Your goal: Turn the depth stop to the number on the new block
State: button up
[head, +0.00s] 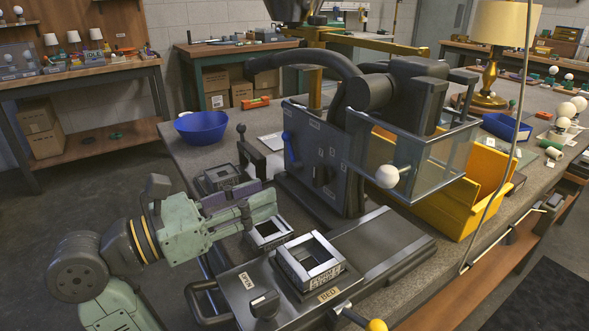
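A dark knob (323,176) with small white labels around it sits on the grey side plate of the press; it looks like the depth stop. The labels are too small to read. A square metal-framed block (312,262) lies on the press bed, with lettering on its front that I cannot make out. A second framed block (268,234) lies behind it, and a third (222,177) lies further back. I cannot tell which is the new block. My gripper (272,206) is above the second block, left of the press plate. Its finger gap is not clear from this side.
A blue lever (288,148) stands on the plate's left edge and a black lever (241,135) beside it. A clear guard (432,160) with a white ball handle (387,176) covers the press front. A yellow bin (460,205) is right. A blue bowl (202,127) is behind.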

aim_at(314, 179)
jog(key=shift+w+a+f, duration=0.2)
jog(key=shift+w+f, duration=0.35)
jog(key=shift+f, duration=0.15)
jog(key=shift+w+f+y, duration=0.15)
jog(key=shift+w+y, duration=0.15)
jog(key=p+x, duration=0.2)
jog(key=x, duration=0.8)
jog(key=shift+d, duration=0.3)
jog(key=shift+c, duration=0.4)
grip_shut()
